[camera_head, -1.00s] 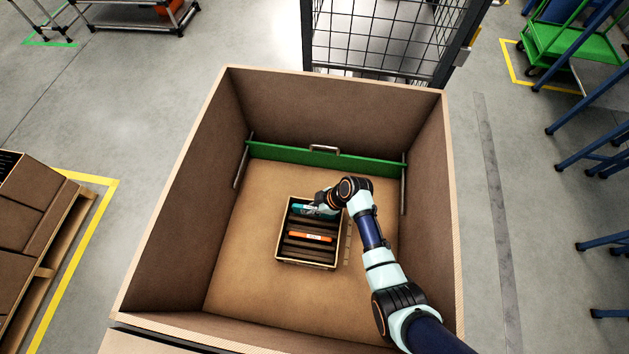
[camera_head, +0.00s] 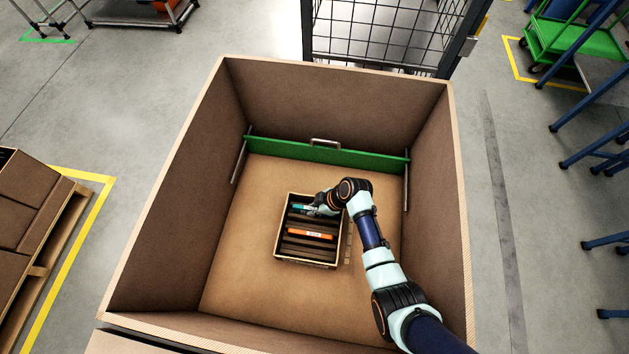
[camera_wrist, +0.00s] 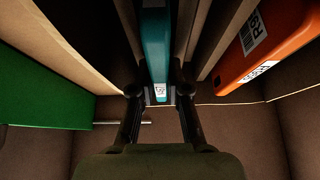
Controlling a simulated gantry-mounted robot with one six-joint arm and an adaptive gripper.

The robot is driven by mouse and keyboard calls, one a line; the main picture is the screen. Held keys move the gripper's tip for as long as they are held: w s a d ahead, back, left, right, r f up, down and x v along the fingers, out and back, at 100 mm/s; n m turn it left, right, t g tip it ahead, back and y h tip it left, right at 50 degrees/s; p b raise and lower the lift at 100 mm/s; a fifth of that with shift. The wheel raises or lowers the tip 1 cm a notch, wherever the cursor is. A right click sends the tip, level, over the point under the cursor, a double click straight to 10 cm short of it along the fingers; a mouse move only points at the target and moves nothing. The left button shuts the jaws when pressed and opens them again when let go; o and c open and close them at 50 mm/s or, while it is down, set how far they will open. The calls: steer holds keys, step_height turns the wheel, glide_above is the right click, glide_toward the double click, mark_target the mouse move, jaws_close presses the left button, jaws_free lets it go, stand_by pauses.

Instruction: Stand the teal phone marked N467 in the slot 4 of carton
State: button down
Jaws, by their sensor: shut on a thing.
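The teal phone (camera_head: 302,207) stands on edge inside the small slotted carton (camera_head: 279,254), near its far end. In the wrist view the teal phone (camera_wrist: 156,50) is between the two fingers of my gripper (camera_wrist: 158,92), which is shut on it. A white label shows at its near end; the print is too small to read. Dark dividers flank the phone, so it sits down among them. My gripper (camera_head: 322,206) comes in from the right over the far part of the carton. I cannot read any slot number.
An orange phone (camera_head: 311,233) stands in another slot nearer the front; it also shows in the wrist view (camera_wrist: 272,50). A large brown box (camera_head: 180,190) surrounds the carton, with a green bar (camera_head: 280,149) across its far side. The box floor around the carton is bare.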

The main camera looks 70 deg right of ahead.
steer(key=shift+f, duration=0.3)
stand_by(0.6)
steer(key=c, duration=1.1)
jaws_free()
steer(key=v, duration=1.2)
steer(key=shift+r, duration=0.1)
step_height(320, 180, up, 7)
steer(key=p, duration=0.7)
